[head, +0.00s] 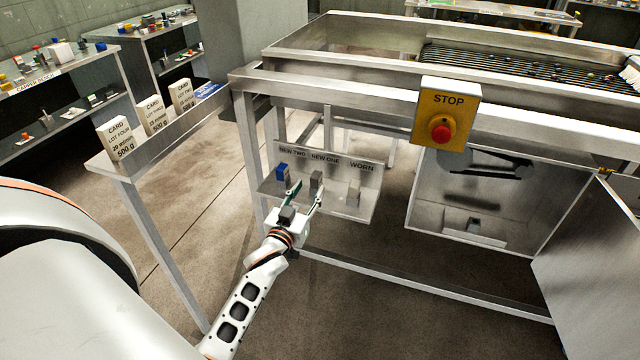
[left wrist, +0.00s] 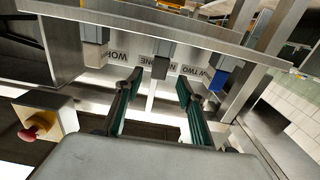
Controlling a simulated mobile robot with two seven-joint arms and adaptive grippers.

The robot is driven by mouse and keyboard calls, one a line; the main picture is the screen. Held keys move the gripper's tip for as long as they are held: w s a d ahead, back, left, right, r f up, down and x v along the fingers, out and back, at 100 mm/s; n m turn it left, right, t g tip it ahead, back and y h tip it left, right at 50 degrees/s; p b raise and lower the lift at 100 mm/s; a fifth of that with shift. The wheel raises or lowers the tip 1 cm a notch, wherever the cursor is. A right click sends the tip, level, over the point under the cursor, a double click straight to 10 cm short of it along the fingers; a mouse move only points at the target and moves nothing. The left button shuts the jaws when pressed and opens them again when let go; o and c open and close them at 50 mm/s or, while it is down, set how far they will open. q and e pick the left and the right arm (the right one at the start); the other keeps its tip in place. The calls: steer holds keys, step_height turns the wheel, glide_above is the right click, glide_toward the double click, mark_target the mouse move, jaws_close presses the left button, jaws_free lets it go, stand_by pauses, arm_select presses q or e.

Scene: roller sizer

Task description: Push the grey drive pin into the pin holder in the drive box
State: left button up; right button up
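The grey drive pin (head: 317,182) stands upright on a small shelf at the NEW ONE label. In the left wrist view the grey pin (left wrist: 160,66) shows just beyond and between my fingertips. My left gripper (head: 309,187) is open in front of it, its two green-padded fingers apart; the left wrist view shows the gripper (left wrist: 159,78) empty. The drive box (head: 425,205) is open below the STOP button, with a dark part at its top and a small grey fitting (head: 474,229) low inside. I cannot tell whether that fitting is the pin holder. My right gripper is not in view.
A blue-topped pin (head: 283,174) stands at NEW TWO and a pale pin (head: 354,194) at WORN. The STOP button box (head: 446,112) sticks out on the frame. The box's door (head: 590,265) hangs open at the right. A side shelf (head: 130,165) holds cartons.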

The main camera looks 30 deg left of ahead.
mark_target(314, 183)
arm_select(q)
steer(key=shift+x, duration=0.95)
steer(key=x, duration=0.2)
steer(key=b+x, duration=0.1)
steer(key=x, duration=0.1)
steer(key=shift+w+f, duration=0.25)
steer(key=shift+w, duration=0.05)
steer(key=c, duration=1.1)
